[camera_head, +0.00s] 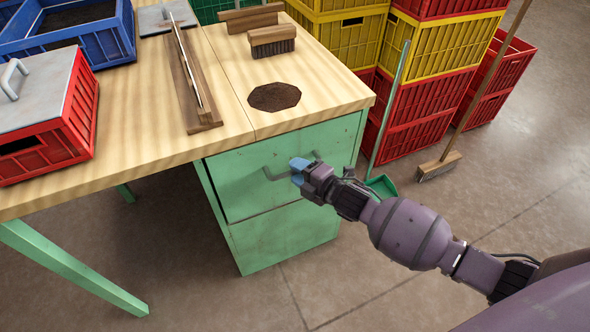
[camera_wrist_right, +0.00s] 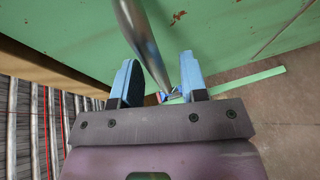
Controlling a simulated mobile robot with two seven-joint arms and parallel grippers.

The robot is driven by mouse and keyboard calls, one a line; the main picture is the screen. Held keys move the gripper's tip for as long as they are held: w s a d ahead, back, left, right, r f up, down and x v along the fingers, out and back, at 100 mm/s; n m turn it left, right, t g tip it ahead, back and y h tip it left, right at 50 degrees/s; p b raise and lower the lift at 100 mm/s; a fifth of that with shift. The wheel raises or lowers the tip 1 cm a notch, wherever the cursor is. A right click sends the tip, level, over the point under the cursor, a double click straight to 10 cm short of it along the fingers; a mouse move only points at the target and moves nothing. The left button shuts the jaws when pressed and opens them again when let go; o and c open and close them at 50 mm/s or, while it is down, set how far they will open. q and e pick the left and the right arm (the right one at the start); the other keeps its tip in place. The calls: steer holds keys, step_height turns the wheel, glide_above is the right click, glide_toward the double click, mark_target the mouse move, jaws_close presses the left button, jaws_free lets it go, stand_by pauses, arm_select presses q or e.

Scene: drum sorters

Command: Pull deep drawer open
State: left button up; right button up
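The green drawer cabinet (camera_head: 285,235) stands under the wooden workbench. Its upper drawer front (camera_head: 235,185) carries a metal bar handle (camera_head: 276,176) and looks closed. The line of a lower front (camera_head: 285,240) shows below it, with no handle visible. My right gripper (camera_head: 298,171) is at the right part of the handle, in front of the drawer. In the right wrist view the handle (camera_wrist_right: 143,45) runs between the two blue fingers (camera_wrist_right: 160,85), with gaps beside it. The fingers are open around the bar. My left gripper is not in view.
On the workbench (camera_head: 140,120) are a red crate (camera_head: 82,115), a blue crate (camera_head: 117,40), a brush (camera_head: 272,40) and a dark soil patch (camera_head: 274,97). Red and yellow crates (camera_head: 425,50) stack beside a broom (camera_head: 438,165) at right. Floor before the cabinet is clear.

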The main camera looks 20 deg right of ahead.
steer(key=shift+w+a+f, duration=0.1)
steer(key=shift+w+a, duration=0.05)
steer(key=shift+w, duration=0.1)
steer(key=shift+w+a, duration=0.1)
steer(key=shift+w, duration=0.1)
jaws_close()
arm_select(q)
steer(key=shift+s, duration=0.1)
arm_select(e)
steer(key=shift+s, duration=0.15)
